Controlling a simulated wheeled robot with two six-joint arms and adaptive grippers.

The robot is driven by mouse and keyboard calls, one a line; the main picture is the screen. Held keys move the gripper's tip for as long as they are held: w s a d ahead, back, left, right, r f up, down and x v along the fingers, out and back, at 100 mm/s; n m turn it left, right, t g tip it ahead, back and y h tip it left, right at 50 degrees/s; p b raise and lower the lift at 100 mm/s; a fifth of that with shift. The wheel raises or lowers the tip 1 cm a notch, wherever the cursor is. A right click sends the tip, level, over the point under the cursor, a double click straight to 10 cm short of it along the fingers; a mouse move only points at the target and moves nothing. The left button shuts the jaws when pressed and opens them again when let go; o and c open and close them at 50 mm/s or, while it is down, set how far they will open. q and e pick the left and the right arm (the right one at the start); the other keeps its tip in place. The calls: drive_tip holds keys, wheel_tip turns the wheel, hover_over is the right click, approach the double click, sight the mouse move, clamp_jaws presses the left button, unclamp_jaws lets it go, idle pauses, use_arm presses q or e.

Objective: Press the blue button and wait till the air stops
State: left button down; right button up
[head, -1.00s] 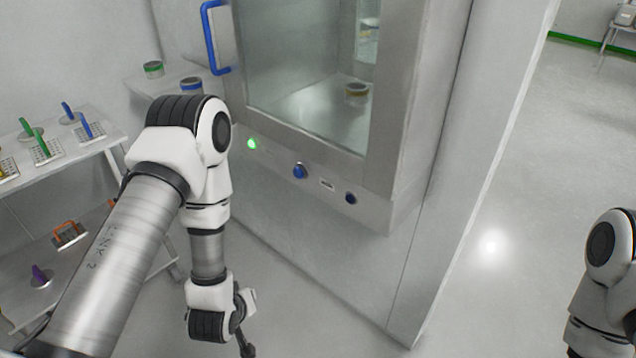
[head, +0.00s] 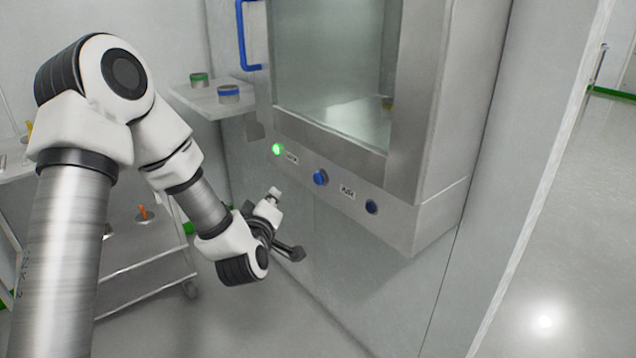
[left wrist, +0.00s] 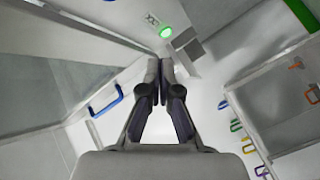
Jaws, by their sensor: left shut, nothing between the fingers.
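The blue button (head: 320,177) sits on the panel below the window of the grey chamber (head: 430,130), between a lit green light (head: 278,149) and a darker blue round button (head: 371,207). A small label lies between the two blue ones. My left gripper (head: 296,253) is shut and empty, in front of the wall below the panel, lower left of the blue button and apart from it. In the left wrist view its fingertips (left wrist: 161,68) meet, with the green light (left wrist: 165,32) beyond them. The blue button cannot be made out there. My right gripper is out of view.
A small shelf (head: 205,97) left of the chamber holds a green-banded container (head: 199,80) and a blue-banded one (head: 229,94). A blue handle (head: 243,35) stands out from the chamber's left side. A trolley (head: 150,275) stands behind my left arm. Floor on the right is open.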

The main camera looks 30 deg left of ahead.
sight(318, 178)
use_arm(q)
drive_tip(key=w+d, duration=0.3)
drive_tip(key=w, duration=0.5)
drive_tip(key=shift+d, duration=0.1)
idle(1.3)
drive_tip(key=shift+w+d, duration=0.2)
drive_tip(key=shift+w, duration=0.2)
drive_tip(key=shift+w+d, duration=0.15)
drive_tip(key=shift+w, duration=0.3)
idle(0.5)
drive_tip(key=shift+s, duration=0.1)
drive_tip(key=shift+s+a, duration=0.35)
drive_tip(key=shift+s, duration=0.4)
